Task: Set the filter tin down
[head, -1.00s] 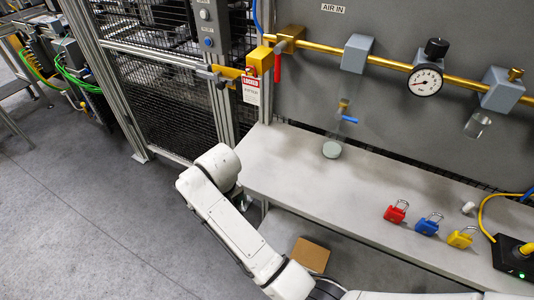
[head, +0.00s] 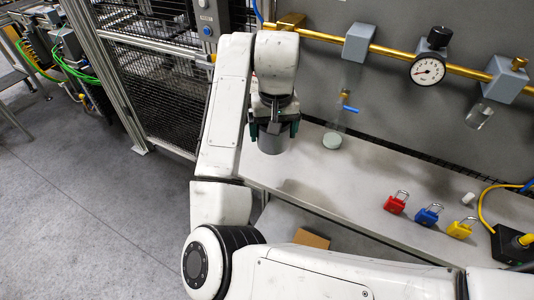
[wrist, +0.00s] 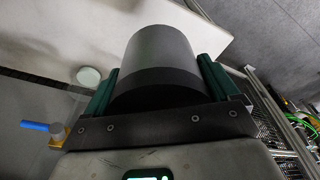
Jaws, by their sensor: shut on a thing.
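The filter tin is a dark grey cylinder (head: 272,138), held upright below my gripper (head: 274,122) over the left end of the bench (head: 310,185). In the wrist view the tin (wrist: 163,62) sits between the two green fingers of my gripper (wrist: 158,85), which are shut on it. The bench top shows behind the tin in the wrist view. The tin looks raised above the bench, but its exact height is hard to tell.
A pale round disc (head: 332,140) lies on the bench right of the tin, below a blue-handled valve (head: 350,109). Red (head: 396,203), blue (head: 429,215) and yellow (head: 461,228) padlocks stand further right. A brass pipe (head: 390,52) with a gauge (head: 428,70) runs along the back panel.

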